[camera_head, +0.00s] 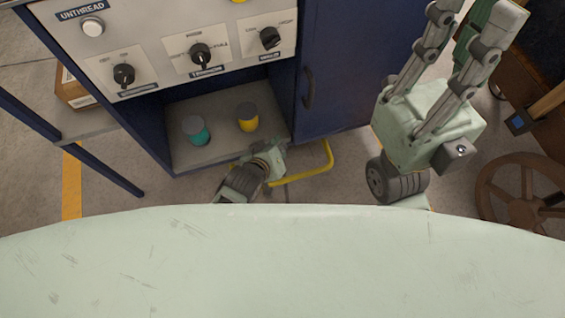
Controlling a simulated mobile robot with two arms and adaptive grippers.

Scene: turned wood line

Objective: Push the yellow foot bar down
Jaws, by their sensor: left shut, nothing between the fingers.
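The yellow foot bar (329,158) is a bent tube low at the base of the blue machine, just above the floor. My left gripper (272,158) is shut and empty, beside the left end of the bar in the picture. Its fingertips are hard to make out, and I cannot tell whether it touches the bar. My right gripper (470,22) is at the upper right, away from the bar, with its fingers spread apart and nothing visible between them.
The blue machine has a panel of knobs (201,54) and a white button (92,27). Its open shelf holds a teal can (195,131) and a yellow can (248,117). A blue door (345,75) is above the bar. A spoked wheel (523,205) stands right.

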